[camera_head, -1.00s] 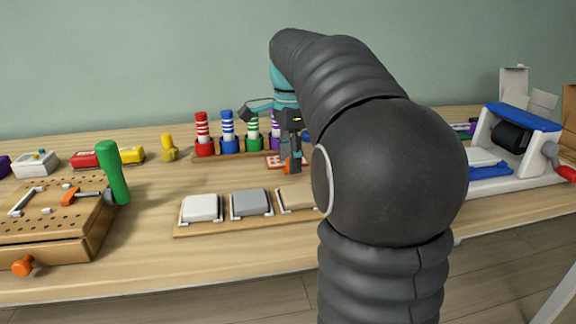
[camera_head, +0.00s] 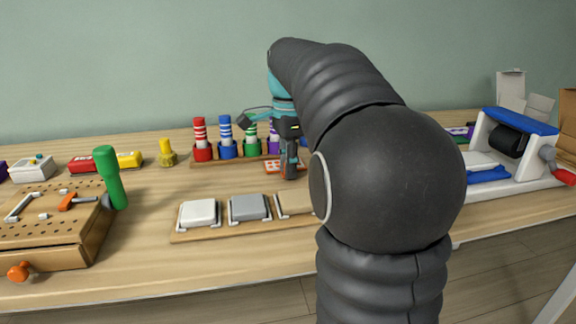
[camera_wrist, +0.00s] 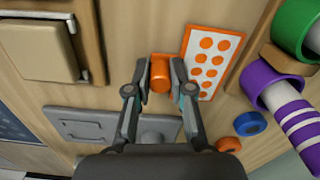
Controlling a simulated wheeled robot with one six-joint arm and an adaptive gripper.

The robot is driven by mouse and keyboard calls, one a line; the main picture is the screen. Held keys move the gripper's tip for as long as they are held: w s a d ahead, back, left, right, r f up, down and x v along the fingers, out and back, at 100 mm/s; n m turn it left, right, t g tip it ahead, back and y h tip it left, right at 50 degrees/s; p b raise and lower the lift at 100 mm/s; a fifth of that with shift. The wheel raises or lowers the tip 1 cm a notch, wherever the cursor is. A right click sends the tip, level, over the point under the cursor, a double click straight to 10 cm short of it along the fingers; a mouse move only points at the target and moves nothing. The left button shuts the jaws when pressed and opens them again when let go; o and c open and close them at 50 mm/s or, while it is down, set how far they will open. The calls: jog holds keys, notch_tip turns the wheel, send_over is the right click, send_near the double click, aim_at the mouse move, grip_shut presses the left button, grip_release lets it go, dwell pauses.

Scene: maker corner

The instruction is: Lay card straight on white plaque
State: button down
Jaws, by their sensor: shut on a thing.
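The white card with orange dots (camera_wrist: 212,58) lies flat on the table in front of the marker rack; it also shows in the head view (camera_head: 275,166). My gripper (camera_wrist: 160,76) is shut on an orange grip piece (camera_wrist: 160,67) beside the card's edge. A finger hides the gap, so I cannot tell whether piece and card are joined. In the head view my gripper (camera_head: 290,174) is low beside the card. The white plaque (camera_head: 199,213) is the left one on a wooden board (camera_head: 218,234), nearer the front, with nothing on it.
A grey plaque (camera_head: 249,207) and a tan plaque (camera_head: 296,202) share the board. Upright striped markers stand in a rack (camera_head: 203,153) behind the card. A box with a green handle (camera_head: 110,175) stands left, a blue-topped machine (camera_head: 520,120) right.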

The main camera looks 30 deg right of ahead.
jog(key=r, duration=0.2)
jog(key=r+p, duration=0.1)
jog(key=r, duration=0.1)
jog(key=shift+s+d+r, duration=0.15)
jog(key=shift+d+r, duration=0.05)
jog(key=s+d+r, duration=0.6)
jog(key=s+d, duration=0.1)
jog(key=d, duration=0.1)
jog(key=shift+s+r+p, duration=0.2)
jog(key=shift+s+p, duration=0.15)
